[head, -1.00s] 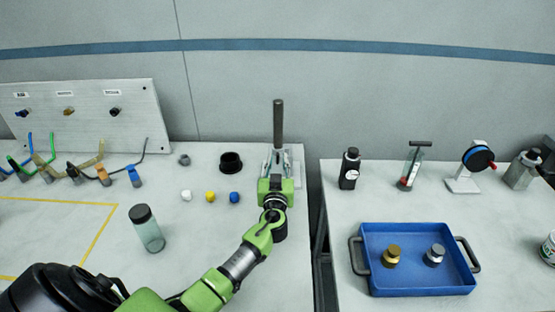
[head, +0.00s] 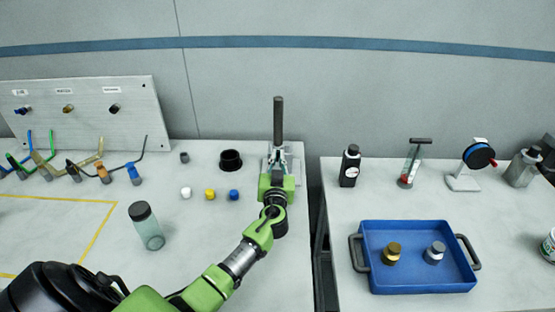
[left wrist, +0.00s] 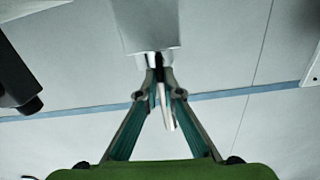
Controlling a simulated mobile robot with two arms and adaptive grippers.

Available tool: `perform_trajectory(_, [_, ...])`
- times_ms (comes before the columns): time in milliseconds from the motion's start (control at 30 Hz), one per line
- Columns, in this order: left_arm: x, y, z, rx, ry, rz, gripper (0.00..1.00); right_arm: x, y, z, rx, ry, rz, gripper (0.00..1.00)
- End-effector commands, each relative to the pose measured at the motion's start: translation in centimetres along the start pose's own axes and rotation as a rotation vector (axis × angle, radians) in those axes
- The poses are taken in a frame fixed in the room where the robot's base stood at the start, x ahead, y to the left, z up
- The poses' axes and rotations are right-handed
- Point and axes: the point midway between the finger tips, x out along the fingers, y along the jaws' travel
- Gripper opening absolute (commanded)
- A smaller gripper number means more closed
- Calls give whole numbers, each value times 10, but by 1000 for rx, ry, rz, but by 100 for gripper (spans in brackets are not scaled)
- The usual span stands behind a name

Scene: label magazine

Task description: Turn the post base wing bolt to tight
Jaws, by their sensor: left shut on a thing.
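A dark upright post (head: 278,122) stands on a light base plate (head: 297,165) at the back right of the left table. My left gripper (head: 276,155) reaches the foot of the post from the front. In the left wrist view my left gripper (left wrist: 160,88) has its fingertips close together on a small, narrow pale piece, the wing bolt (left wrist: 168,112), just below a light block (left wrist: 150,30). The wing bolt is hidden by the gripper in the head view, and its tightness cannot be told. My right gripper is not in view.
A black ring-shaped cup (head: 231,160) and white, yellow and blue caps (head: 210,194) lie left of the post. A clear bottle (head: 147,228) stands nearer. A gap separates the right table, which holds a blue tray (head: 418,284).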

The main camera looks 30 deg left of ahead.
Motion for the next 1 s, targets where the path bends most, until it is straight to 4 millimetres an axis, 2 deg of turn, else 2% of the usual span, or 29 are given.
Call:
perform_trajectory(400, [0, 5, 3, 345, 1, 0, 0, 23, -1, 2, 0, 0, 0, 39])
perform_trajectory(1000, [0, 10, 6, 918, -2, 0, 0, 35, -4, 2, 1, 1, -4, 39])
